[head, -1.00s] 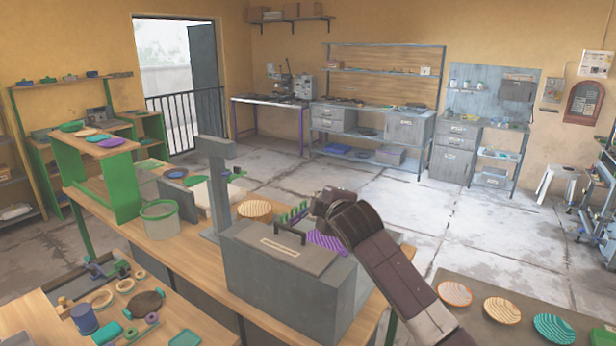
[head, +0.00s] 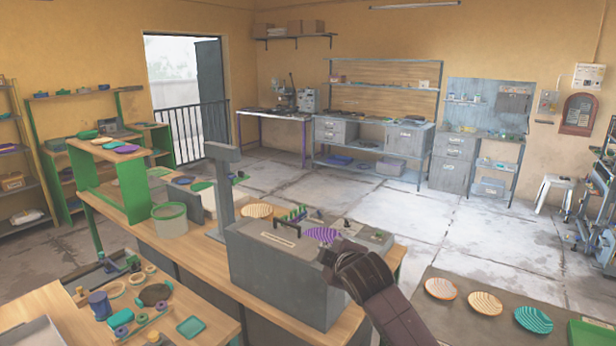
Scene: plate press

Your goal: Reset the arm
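One of my arms comes in from the bottom right in the head view. Its gripper (head: 328,262) is at the right end of the grey press block (head: 275,262), in front of it. The fingers are small and dark here, and I cannot tell whether they are open or shut. No held thing shows at the gripper. My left gripper is not in view.
An orange striped plate (head: 257,211) lies behind the press. The grey post (head: 222,190) stands at its left. A green-rimmed bucket (head: 169,222) stands farther left. A dark table (head: 455,320) at right holds orange, yellow and teal plates.

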